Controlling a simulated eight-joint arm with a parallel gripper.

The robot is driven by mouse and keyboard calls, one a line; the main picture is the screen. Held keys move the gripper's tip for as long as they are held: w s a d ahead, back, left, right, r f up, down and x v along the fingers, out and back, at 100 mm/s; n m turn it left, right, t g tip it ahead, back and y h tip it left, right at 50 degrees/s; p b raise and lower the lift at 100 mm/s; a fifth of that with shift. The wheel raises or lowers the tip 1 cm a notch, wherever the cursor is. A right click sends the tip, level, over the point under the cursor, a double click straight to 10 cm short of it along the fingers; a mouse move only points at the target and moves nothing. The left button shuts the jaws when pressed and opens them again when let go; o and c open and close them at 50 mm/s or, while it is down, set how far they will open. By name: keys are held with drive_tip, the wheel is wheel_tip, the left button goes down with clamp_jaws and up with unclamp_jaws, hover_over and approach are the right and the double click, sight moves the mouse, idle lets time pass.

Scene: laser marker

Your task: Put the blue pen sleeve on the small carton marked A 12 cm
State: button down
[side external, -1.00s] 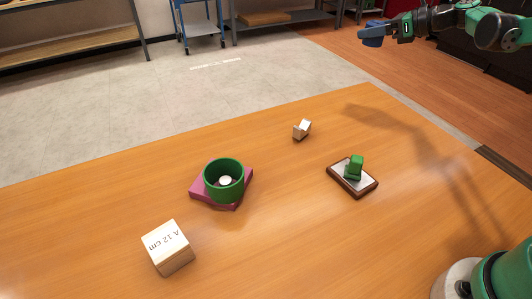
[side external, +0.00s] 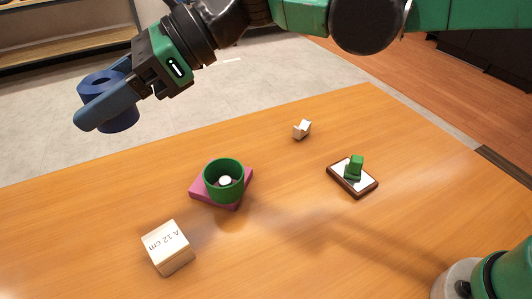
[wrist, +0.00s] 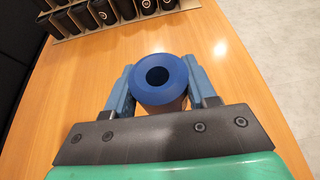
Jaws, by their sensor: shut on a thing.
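The small carton marked A 12 cm (side external: 167,246) is a pale box at the front left of the table, its lettered face up and its top bare. My gripper (side external: 100,108) is shut on the blue pen sleeve (side external: 122,116), high above the table at the upper left. In the wrist view the sleeve (wrist: 159,78) is a short cylinder with a round hole facing the camera, between the two blue fingers of my gripper (wrist: 162,92). The carton does not show in the wrist view.
A green cup (side external: 223,185) with a white thing inside stands on a pink block (side external: 240,199). A green object (side external: 354,167) sits on a brown-edged tray (side external: 338,180). A small whitish holder (side external: 302,129) stands behind. The wrist view shows a rack (wrist: 92,44) of dark items.

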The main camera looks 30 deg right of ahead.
sight(162, 242)
drive_tip(key=shift+s+a+g, duration=0.3)
drive_tip(key=shift+s+a, duration=0.3)
drive_tip(key=shift+s, duration=0.1)
drive_tip(key=shift+n, duration=0.3)
drive_tip(key=f, duration=1.9)
drive_tip(key=shift+s+a+f, duration=0.15)
drive_tip(key=shift+s+f, duration=0.05)
drive_tip(key=shift+f, duration=0.2)
drive_tip(key=shift+c, duration=1.4)
unclamp_jaws()
drive_tip(key=shift+f, duration=0.15)
